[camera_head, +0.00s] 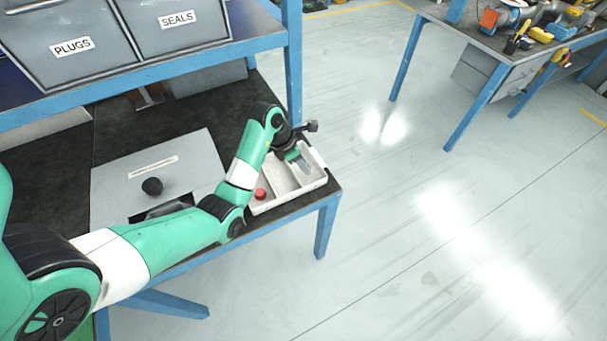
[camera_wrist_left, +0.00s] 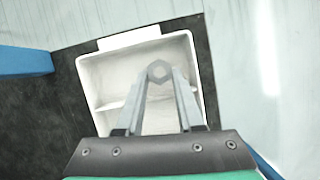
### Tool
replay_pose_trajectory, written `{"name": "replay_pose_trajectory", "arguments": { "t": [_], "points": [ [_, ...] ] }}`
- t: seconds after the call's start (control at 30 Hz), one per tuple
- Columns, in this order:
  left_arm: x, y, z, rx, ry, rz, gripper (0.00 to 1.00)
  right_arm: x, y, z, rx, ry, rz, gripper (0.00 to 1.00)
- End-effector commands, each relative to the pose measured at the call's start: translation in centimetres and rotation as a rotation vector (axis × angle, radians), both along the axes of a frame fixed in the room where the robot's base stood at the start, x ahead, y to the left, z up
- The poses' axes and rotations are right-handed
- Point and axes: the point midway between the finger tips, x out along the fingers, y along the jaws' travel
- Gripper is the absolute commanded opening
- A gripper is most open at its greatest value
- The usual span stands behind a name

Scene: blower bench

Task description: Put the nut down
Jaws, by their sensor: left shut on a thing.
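My left gripper (camera_wrist_left: 159,88) is shut on a grey hexagonal nut (camera_wrist_left: 158,71), which sits between its fingertips in the left wrist view. The gripper is over a white tray (camera_wrist_left: 92,72) with a divider across it. In the head view the left gripper (camera_head: 303,166) points down over the tray (camera_head: 290,201) at the bench's right front corner. The nut is too small to make out there. How high the nut is above the tray floor I cannot tell. My right gripper is not in view.
A red round thing (camera_head: 260,193) is in the tray's near left part. A grey panel (camera_head: 120,180) with a black knob (camera_head: 152,186) lies left of the tray. Bins marked PLUGS (camera_head: 75,70) and SEALS (camera_head: 205,30) stand on the shelf above. Open floor lies to the right.

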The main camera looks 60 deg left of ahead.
Motion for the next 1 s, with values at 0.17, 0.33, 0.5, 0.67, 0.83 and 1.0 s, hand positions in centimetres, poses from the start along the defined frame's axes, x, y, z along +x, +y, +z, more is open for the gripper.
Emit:
{"name": "replay_pose_trajectory", "arguments": {
  "t": [0.17,0.33,0.5,0.67,0.83,1.0],
  "points": [
    [0.3,0.3,-2.7,-0.001,0.001,0.000,0.00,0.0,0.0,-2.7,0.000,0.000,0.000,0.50],
    [0.3,0.4,-3.8,0.000,0.000,0.000,0.00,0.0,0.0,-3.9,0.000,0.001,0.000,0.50],
    [0.3,0.3,-3.5,-0.001,0.000,0.000,0.00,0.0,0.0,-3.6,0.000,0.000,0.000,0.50],
    [0.3,0.3,-4.0,-0.001,0.000,0.000,0.38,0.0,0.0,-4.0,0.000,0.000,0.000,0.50],
    [0.3,0.3,-3.9,-0.001,0.000,0.000,0.66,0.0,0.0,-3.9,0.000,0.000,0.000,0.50],
    [0.3,0.3,-3.9,-0.001,0.000,0.000,0.66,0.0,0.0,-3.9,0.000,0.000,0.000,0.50]
  ]
}}
